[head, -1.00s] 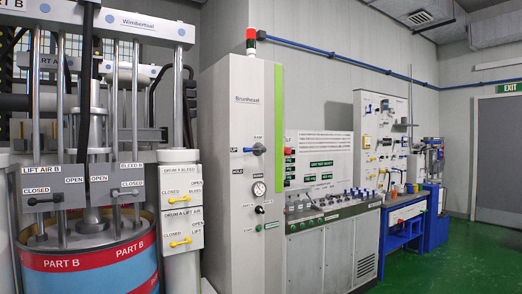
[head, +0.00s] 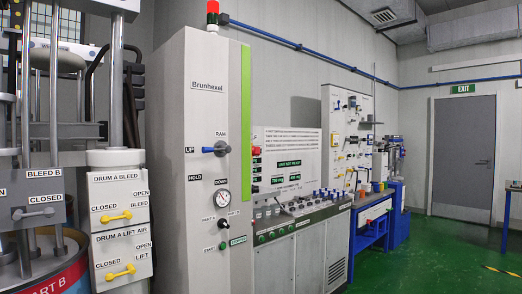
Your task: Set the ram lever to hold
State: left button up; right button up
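The ram lever (head: 217,149) is a grey and blue handle on the upper front of the tall white Brunhexel cabinet (head: 172,130). Labels RAM, UP, HOLD and DOWN stand around it. Its blue knob points left, toward the UP label (head: 189,150). The HOLD label (head: 195,177) is below and to the left, and DOWN is below and to the right. A round gauge (head: 221,199) sits under the lever. Neither of my grippers is in view.
Drum units with yellow levers (head: 117,217) on white boxes and a grey BLEED B lever (head: 38,213) stand at the left. A control console (head: 300,217) and blue benches (head: 369,232) extend to the right of the cabinet. Green floor (head: 440,256) is open at the right.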

aim_at(225, 148)
jog(key=z, duration=0.05)
jog(key=i, duration=1)
jog(key=u, duration=0.35)
